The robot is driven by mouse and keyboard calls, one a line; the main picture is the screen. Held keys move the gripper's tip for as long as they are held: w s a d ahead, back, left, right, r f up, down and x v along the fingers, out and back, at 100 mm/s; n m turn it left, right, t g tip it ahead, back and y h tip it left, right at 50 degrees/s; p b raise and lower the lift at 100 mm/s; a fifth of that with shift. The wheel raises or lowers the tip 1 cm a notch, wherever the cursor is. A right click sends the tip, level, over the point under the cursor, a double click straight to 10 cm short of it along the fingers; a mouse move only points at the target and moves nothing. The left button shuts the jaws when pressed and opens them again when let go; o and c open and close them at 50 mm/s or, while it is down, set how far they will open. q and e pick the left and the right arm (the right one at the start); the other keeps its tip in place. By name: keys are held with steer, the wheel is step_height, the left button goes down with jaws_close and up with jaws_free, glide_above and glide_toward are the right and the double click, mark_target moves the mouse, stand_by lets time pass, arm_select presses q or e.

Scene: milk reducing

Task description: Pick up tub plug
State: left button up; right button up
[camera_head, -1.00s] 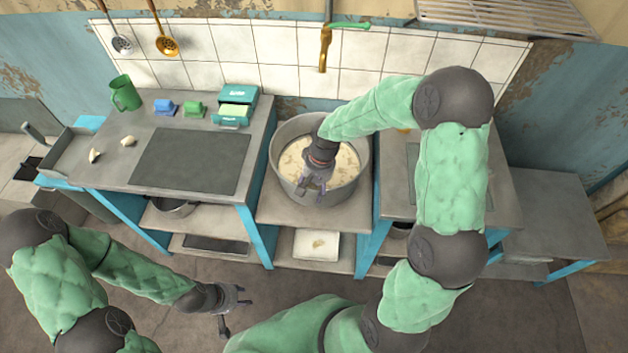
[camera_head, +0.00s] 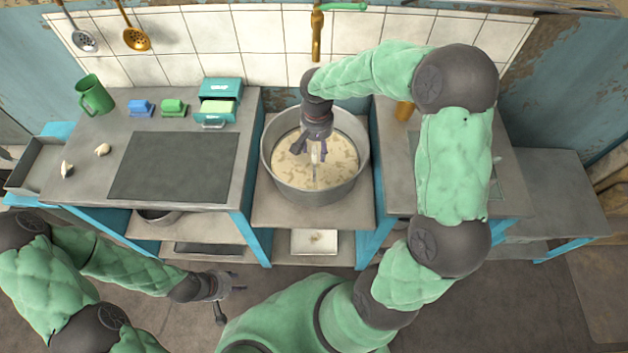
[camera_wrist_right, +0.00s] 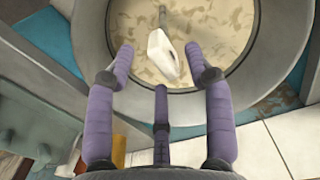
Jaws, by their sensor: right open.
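The round metal tub (camera_head: 273,178) holds a cream liquid with pale flakes. A white upright piece, which looks like the tub plug (camera_head: 316,172), stands out of the liquid near its middle. In the right wrist view the plug (camera_wrist_right: 163,54) is a white wedge-like shape between and ahead of my fingertips. My right gripper (camera_head: 313,147) is over the tub, pointing down, with its purple fingers (camera_wrist_right: 160,62) spread and empty. I cannot tell how far the plug is below them. My left gripper (camera_head: 232,288) hangs low at the lower left, away from the tub; its fingers are too small to read.
A white tray (camera_head: 301,243) is on the lower shelf.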

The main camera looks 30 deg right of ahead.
mark_target(314, 170)
steer(key=shift+s+f+b, duration=0.1)
steer(key=shift+f+b, duration=0.2)
steer(key=shift+f, duration=0.25)
step_height(314, 170, down, 4)
steer(key=shift+a+b, duration=0.1)
steer(key=shift+b, duration=0.75)
jaws_close()
